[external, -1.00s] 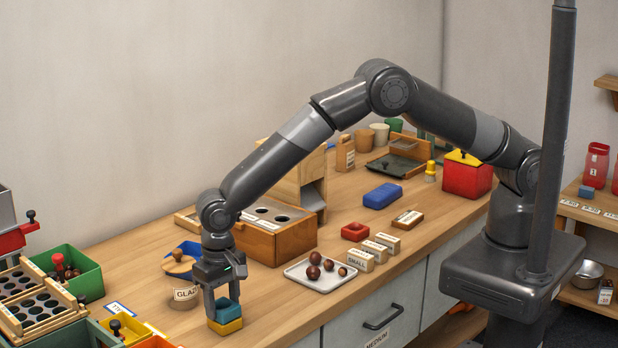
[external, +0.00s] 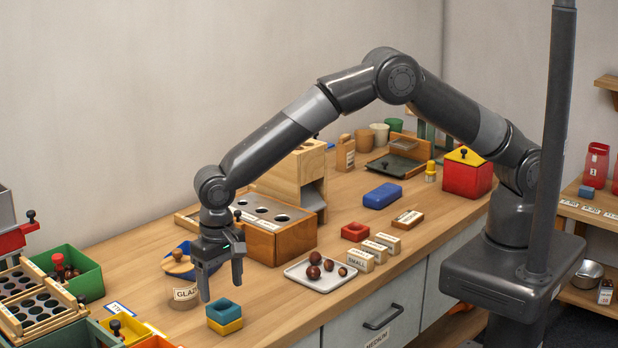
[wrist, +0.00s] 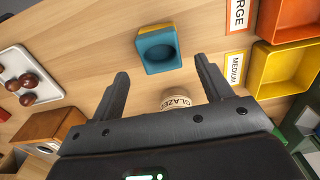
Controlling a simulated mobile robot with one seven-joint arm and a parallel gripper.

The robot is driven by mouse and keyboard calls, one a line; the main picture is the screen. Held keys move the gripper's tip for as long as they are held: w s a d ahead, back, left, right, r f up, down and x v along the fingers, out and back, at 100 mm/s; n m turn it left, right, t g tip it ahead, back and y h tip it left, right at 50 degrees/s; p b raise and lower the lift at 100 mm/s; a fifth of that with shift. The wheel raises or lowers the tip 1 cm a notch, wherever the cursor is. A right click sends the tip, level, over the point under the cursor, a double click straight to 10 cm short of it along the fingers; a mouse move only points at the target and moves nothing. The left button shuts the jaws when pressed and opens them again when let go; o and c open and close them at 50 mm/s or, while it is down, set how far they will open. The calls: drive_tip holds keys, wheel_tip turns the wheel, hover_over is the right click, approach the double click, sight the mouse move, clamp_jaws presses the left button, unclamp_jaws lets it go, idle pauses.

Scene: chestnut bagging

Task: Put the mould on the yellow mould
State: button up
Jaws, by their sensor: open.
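The blue mould (external: 224,308) is a small teal block with a round hollow in its top. It rests on the yellow mould (external: 226,327), which shows below it near the bench's front edge. In the wrist view the blue mould (wrist: 158,48) lies beyond the fingertips, and a strip of the yellow mould (wrist: 155,28) shows at its far edge. My gripper (external: 222,292) is open and empty, above the stacked moulds and apart from them. In the wrist view the two fingers of my gripper (wrist: 162,75) are spread wide with nothing between them.
A GLAZE pot (external: 185,295) stands just left of the moulds. A white tray (external: 326,283) with several chestnuts lies to the right. A red mould (external: 355,231) sits further back. A wooden box with holes (external: 275,240) stands behind. Orange and yellow bins (wrist: 285,70) show in the wrist view.

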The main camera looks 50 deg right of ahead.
sight(223, 305)
wheel_tip(223, 305, up, 7)
drive_tip(key=w+d+r, duration=0.4)
drive_tip(key=d+r, duration=0.2)
drive_tip(key=d, duration=0.1)
drive_tip(key=w+d+r, duration=0.3)
drive_tip(key=d+r, duration=0.3)
drive_tip(key=d, duration=0.1)
drive_tip(key=d+r+t+y, duration=0.1)
drive_tip(key=d+r, duration=0.4)
drive_tip(key=d, duration=0.5)
drive_tip(key=d+r+t, duration=0.1)
drive_tip(key=d+r, duration=0.4)
drive_tip(key=d, duration=0.6)
drive_tip(key=s+d+r+t, duration=0.15)
drive_tip(key=s+d, duration=0.25)
drive_tip(key=d, duration=0.4)
drive_tip(key=s+d+r+t, duration=0.15)
drive_tip(key=s+d, duration=0.25)
drive_tip(key=d, duration=0.5)
drive_tip(key=s+d+f+h, duration=0.1)
drive_tip(key=s+d+f, duration=0.2)
drive_tip(key=s+d, duration=0.6)
drive_tip(key=shift+s+f+t, duration=0.3)
drive_tip(key=shift+s, duration=0.75)
